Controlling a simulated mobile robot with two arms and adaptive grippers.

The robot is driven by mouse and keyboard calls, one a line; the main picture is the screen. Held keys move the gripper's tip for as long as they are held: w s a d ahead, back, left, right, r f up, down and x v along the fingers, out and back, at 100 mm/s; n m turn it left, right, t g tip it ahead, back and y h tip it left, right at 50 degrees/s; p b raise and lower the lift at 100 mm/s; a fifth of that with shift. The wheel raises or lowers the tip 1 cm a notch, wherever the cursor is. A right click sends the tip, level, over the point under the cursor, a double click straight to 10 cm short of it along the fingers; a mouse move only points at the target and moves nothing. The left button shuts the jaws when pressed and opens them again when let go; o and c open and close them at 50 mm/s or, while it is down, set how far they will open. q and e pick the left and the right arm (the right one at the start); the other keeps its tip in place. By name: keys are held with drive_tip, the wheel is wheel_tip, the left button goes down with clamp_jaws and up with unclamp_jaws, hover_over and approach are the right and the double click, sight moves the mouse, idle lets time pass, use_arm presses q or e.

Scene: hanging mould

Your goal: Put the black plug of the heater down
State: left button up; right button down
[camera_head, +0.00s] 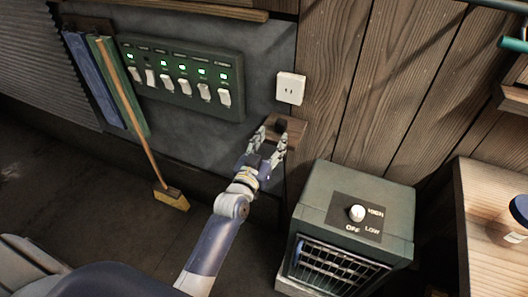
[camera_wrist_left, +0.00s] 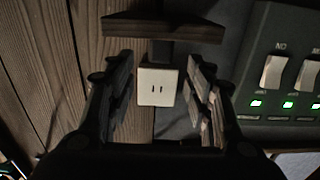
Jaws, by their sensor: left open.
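The black plug (camera_head: 281,126) shows as a small dark block at the small wooden shelf (camera_head: 298,133), below the white wall socket (camera_head: 290,88). My left gripper (camera_head: 270,138) is open, its fingers reaching up to either side near the plug. I cannot tell whether they touch it. In the left wrist view the socket (camera_wrist_left: 157,87), with two empty slots, shows between the spread fingers, and the shelf (camera_wrist_left: 165,27) is above it in that picture. The plug is not clear there. The green heater (camera_head: 390,205) stands at the lower right with a white knob (camera_head: 357,213). My right gripper is not in view.
A green switch panel (camera_head: 180,78) with several lit switches is on the wall at left. A wooden bench (camera_head: 490,240) is at the right edge. The floor at lower left is mostly clear.

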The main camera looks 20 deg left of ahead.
use_arm(q)
drive_tip(key=s, duration=0.5)
drive_tip(key=shift+a, duration=0.1)
drive_tip(key=s+d+f+g, duration=0.1)
drive_tip(key=s+f+g, duration=0.1)
drive_tip(key=f, duration=0.8)
drive_tip(key=s+d+f+g, duration=0.1)
drive_tip(key=s+f+g, duration=0.1)
drive_tip(key=f, duration=0.7)
drive_tip(key=s+f+m+g, duration=0.1)
drive_tip(key=s+f+g, duration=0.2)
drive_tip(key=s+f, duration=0.55)
drive_tip(key=s+f+g, duration=0.3)
drive_tip(key=s+f, duration=0.3)
drive_tip(key=f, duration=0.6)
drive_tip(key=s+a+f+g, duration=0.1)
drive_tip(key=s+f, duration=0.3)
drive_tip(key=s, duration=0.5)
drive_tip(key=s+a+f+g, duration=0.2)
drive_tip(key=s+f, duration=0.3)
drive_tip(key=s, duration=0.5)
drive_tip(key=s+a+f+m+g, duration=0.1)
drive_tip(key=s+f+g, duration=0.3)
drive_tip(key=s, duration=0.6)
drive_tip(key=shift+s+a+f+y, duration=0.15)
drive_tip(key=shift+a+f+y, duration=0.15)
drive_tip(key=shift+a+f, duration=0.3)
drive_tip(key=shift+d, duration=0.2)
